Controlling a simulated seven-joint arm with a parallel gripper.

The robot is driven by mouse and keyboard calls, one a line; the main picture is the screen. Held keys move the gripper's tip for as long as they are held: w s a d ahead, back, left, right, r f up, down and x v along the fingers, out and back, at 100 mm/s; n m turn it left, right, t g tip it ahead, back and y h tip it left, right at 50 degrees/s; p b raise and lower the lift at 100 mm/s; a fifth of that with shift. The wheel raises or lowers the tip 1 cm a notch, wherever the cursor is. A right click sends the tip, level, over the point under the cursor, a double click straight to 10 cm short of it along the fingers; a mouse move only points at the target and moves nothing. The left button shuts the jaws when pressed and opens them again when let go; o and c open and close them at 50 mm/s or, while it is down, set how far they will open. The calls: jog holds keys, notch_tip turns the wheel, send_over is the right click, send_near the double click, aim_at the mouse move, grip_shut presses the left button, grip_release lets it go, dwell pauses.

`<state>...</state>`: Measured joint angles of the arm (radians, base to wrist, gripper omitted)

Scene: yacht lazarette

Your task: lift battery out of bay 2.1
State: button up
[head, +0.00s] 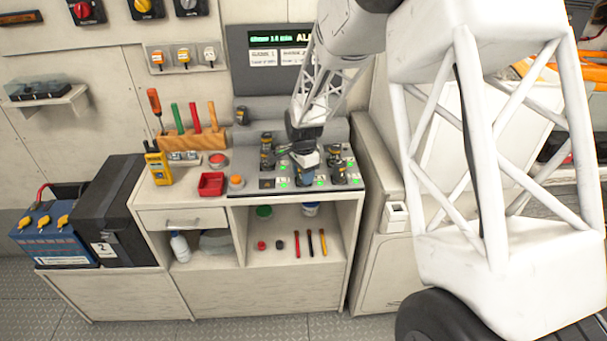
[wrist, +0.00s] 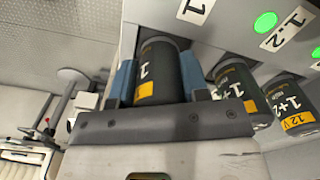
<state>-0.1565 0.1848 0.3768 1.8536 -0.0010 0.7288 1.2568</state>
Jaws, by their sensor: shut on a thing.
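My gripper (head: 306,180) is over the grey battery panel (head: 266,194) on the bench in the head view. In the wrist view its blue fingers (wrist: 161,84) are shut on a dark battery (wrist: 158,72) with a yellow label marked 1. A dark plate of my gripper hides part of this battery. I cannot tell whether it is still seated in a bay or which bay it belongs to. Two more dark batteries with yellow labels, one (wrist: 238,88) close to the right finger and one (wrist: 290,103) farther right, stand beside it.
Other batteries stand at the left (head: 267,152) and right (head: 339,172) of the panel. A bay label reading 1.2 (wrist: 285,28) has a green light (wrist: 265,22) beside it. A red tray (head: 211,184) and tool rack (head: 193,140) are left of the panel. A lit screen (head: 278,42) stands behind.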

jog(key=shift+r, duration=0.8)
notch_tip(320, 180, up, 2)
jog(key=s+d+r, duration=0.1)
jog(key=s+d, duration=0.1)
jog(key=s, duration=1.3)
jog(key=shift+s+d+r, duration=0.15)
jog(key=shift+s+d, duration=0.05)
jog(key=shift+s, duration=0.2)
